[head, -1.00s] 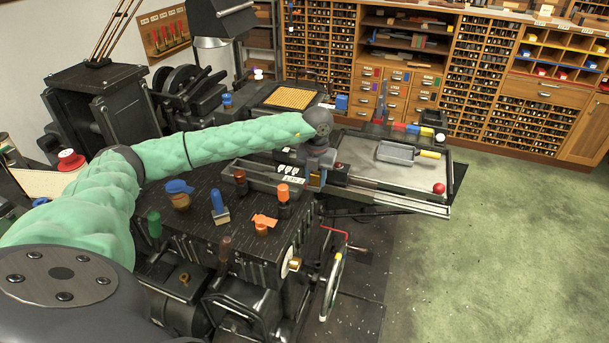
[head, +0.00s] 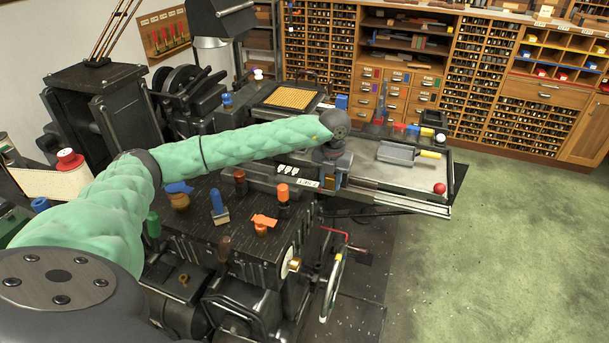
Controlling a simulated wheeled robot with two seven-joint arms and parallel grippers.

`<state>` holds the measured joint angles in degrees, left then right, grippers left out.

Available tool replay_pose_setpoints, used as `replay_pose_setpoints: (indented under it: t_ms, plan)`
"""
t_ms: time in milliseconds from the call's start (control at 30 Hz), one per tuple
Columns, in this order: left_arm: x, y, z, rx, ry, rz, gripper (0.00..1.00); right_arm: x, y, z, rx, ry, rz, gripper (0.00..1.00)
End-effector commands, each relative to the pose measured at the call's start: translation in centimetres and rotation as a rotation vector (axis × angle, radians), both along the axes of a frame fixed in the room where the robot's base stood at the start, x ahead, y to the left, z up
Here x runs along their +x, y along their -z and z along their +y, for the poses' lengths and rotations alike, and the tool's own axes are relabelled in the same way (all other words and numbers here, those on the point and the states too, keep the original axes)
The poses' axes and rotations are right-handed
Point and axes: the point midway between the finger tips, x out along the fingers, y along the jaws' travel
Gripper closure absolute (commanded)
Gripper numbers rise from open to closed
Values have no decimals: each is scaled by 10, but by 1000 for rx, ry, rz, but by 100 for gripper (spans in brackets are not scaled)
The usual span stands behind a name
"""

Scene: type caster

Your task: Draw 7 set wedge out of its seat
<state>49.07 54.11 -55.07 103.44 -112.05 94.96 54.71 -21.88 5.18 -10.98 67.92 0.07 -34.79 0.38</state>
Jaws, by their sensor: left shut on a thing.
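My left gripper (head: 333,171) points down over the right end of the dark casting machine (head: 240,195), in front of the grey table. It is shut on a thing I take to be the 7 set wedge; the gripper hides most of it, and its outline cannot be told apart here. A pale marked label (head: 308,183) shows just left of the gripper, and small white marks (head: 288,169) lie further left on the machine. How much of the wedge is still in the seat is hidden. My right gripper is not in view.
A grey scoop with a yellow handle (head: 396,153) lies on the grey table (head: 375,180), with a red ball (head: 439,188) near its right edge. Orange- and blue-handled items (head: 283,192) stand on the machine top. Open green floor (head: 500,240) lies to the right.

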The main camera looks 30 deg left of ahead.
Motion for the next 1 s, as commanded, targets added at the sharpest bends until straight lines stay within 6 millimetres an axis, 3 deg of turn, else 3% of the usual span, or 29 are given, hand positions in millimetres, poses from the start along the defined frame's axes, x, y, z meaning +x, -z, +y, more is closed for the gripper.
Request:
replay_pose_setpoints:
  t_ms: [1000]
  plan:
    - [12, 0, -48, -1, 1, -1, 100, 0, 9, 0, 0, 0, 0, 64]
